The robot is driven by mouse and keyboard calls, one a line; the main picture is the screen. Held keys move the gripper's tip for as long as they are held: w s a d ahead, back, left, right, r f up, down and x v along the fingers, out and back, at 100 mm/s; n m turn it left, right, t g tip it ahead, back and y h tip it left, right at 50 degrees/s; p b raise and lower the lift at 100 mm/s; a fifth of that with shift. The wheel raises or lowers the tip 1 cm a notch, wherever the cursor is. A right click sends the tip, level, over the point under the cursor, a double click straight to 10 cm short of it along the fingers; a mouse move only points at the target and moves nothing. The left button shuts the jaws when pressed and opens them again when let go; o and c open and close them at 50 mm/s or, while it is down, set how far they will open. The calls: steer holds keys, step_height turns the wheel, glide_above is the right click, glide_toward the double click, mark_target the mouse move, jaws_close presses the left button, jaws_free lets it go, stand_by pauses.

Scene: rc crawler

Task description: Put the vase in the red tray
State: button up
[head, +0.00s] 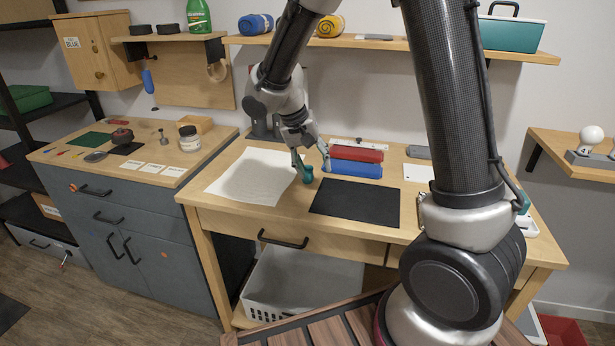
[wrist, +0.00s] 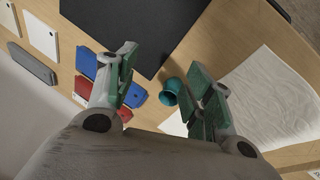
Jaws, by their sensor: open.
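The small teal vase (head: 304,174) stands on the wooden workbench between a white cloth and a black mat; it also shows in the wrist view (wrist: 172,90). My gripper (head: 311,162) is open just above it, and its green-padded fingers (wrist: 162,66) are apart. The vase lies between the fingers in the wrist view, nearer the right one, and I cannot tell if they touch. A long red tray-like piece (head: 357,153) lies right of my gripper, behind a blue one (head: 352,168). In the wrist view my left finger partly hides the red piece (wrist: 136,96).
A grey case (head: 418,151) and a white card (head: 418,173) lie farther right. A shelf (head: 390,42) hangs above. A red item (head: 563,333) is low at bottom right.

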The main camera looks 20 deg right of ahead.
mark_target(307, 168)
steer(key=w+a+r+m+t, duration=0.1)
steer(key=w+a+m+t, duration=0.1)
steer(key=w+m, duration=0.5)
steer(key=shift+m, duration=0.4)
steer(key=x, duration=0.2)
steer(key=s+x, duration=0.1)
steer(key=x, duration=0.4)
steer(key=shift+s+d+f, duration=0.25)
steer(key=shift+s+f, duration=0.05)
steer(key=c, duration=0.8)
